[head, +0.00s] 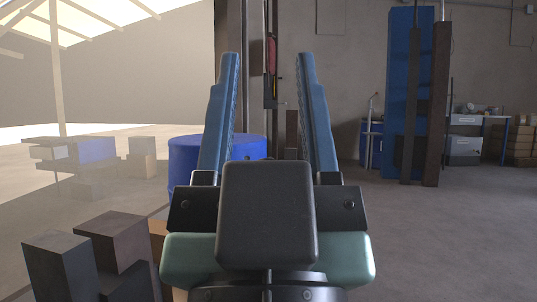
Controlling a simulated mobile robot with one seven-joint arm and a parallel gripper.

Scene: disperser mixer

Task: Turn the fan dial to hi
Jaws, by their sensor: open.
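My gripper (267,60) fills the middle of the head view, pointing up and away. Its two long blue fingers are spread wide apart, with nothing between them touching either one. I cannot make out a fan dial or its markings in this view. Behind the fingers stands a tall dark upright with small red and yellow parts (271,70), against the wall. I cannot tell whether it belongs to the mixer. My gripper body hides what lies low in the middle.
A blue drum (183,155) stands behind the left finger. Dark and brown blocks (62,268) are stacked at the lower left. A tall blue panel (402,70) stands at the right, near a workbench (483,118) and brown boxes (518,140). The right floor is clear.

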